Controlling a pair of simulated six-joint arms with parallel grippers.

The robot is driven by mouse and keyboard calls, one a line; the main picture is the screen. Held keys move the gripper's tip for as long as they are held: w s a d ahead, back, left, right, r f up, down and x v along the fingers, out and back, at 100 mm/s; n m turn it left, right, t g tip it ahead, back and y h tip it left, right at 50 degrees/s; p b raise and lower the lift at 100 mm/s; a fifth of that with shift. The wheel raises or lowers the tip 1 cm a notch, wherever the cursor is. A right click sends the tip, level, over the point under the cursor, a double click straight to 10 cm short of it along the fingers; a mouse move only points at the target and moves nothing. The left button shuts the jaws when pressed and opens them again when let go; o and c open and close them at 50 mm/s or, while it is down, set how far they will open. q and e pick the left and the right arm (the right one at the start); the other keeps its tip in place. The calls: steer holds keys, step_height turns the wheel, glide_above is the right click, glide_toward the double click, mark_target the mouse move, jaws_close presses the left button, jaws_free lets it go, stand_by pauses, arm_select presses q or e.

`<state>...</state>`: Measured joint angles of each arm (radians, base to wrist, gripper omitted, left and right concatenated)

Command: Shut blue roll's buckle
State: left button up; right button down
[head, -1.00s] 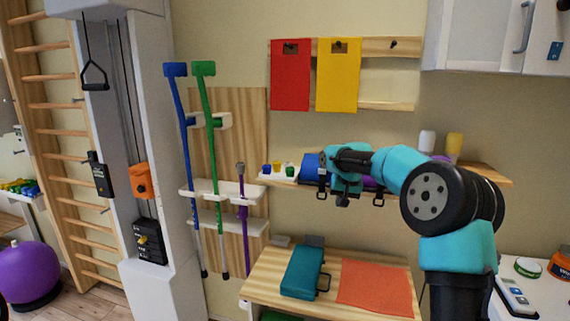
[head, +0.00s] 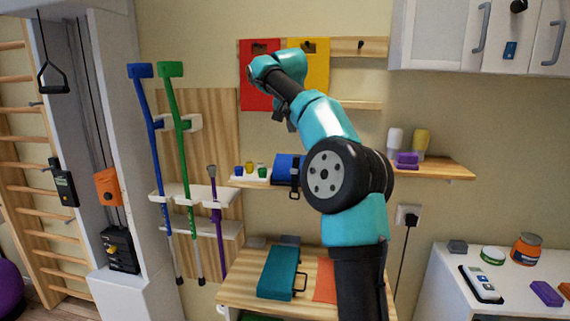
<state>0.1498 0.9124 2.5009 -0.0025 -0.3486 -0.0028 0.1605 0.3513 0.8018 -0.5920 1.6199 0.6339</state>
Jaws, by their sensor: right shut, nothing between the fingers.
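The blue roll (head: 284,170) lies on the wall shelf, left of my right arm's elbow. A dark strap with its buckle (head: 295,176) shows at the roll's right end; it is too small to tell whether the buckle is shut. My arm hides what lies to the right of it. My right gripper (head: 291,121) is shut and empty, small and dark in the picture, above the roll and in front of the red and yellow mats. My left gripper is not in view.
Small coloured pots (head: 250,169) stand left of the roll. A purple block (head: 407,160) and two bottles stand at the shelf's right. A red mat (head: 257,88) and yellow mat (head: 320,62) hang above.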

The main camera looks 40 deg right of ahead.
mark_target(294, 170)
steer(key=x, duration=1.4)
steer(key=shift+s+a+f, duration=0.15)
steer(key=shift+s+a, duration=0.1)
steer(key=shift+a, duration=0.05)
steer(key=shift+w+a, duration=0.1)
